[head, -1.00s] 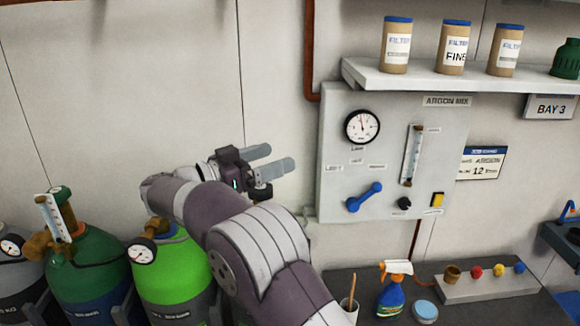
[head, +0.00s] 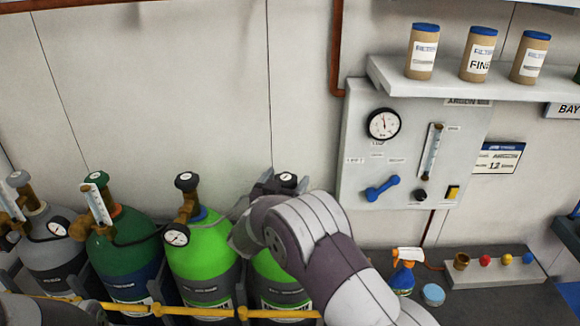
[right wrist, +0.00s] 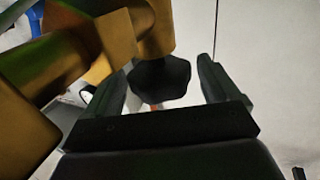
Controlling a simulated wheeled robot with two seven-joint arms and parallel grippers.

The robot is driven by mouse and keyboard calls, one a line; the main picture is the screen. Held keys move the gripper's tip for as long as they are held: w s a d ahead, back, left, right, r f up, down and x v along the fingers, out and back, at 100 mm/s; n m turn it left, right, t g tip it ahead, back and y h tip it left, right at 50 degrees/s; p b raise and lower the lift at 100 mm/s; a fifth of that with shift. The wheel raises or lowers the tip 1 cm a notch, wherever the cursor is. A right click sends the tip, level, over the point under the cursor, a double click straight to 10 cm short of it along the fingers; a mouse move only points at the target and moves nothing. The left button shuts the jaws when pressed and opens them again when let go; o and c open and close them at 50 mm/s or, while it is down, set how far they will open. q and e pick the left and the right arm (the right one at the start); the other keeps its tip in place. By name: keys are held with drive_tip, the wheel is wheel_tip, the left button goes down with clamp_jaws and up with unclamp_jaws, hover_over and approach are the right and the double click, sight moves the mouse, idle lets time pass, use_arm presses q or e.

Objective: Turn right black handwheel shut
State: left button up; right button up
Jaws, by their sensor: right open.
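The right black handwheel (head: 287,180) sits on top of the right bright green cylinder (head: 277,275), partly hidden by my right arm. In the right wrist view the lobed black handwheel (right wrist: 160,82) lies between the two fingers, below a brass valve body (right wrist: 110,45). My right gripper (right wrist: 162,76) is open, with one finger on each side of the handwheel. A gap shows on the right side; contact on the left cannot be told. In the head view this gripper is mostly hidden behind my forearm. My left gripper is not in view.
Another bright green cylinder (head: 203,258) with its own black handwheel (head: 186,181) stands to the left, then a dark green (head: 128,250) and a grey one (head: 48,258). A yellow hose or bar (head: 200,311) crosses their front. The argon panel (head: 360,200) is at right.

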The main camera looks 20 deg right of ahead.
drive_tip(key=shift+x, duration=1.2)
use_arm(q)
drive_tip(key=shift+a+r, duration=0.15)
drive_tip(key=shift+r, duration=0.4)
use_arm(e)
drive_tip(key=shift+a, duration=0.1)
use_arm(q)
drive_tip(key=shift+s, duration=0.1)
use_arm(e)
drive_tip(key=c, duration=1)
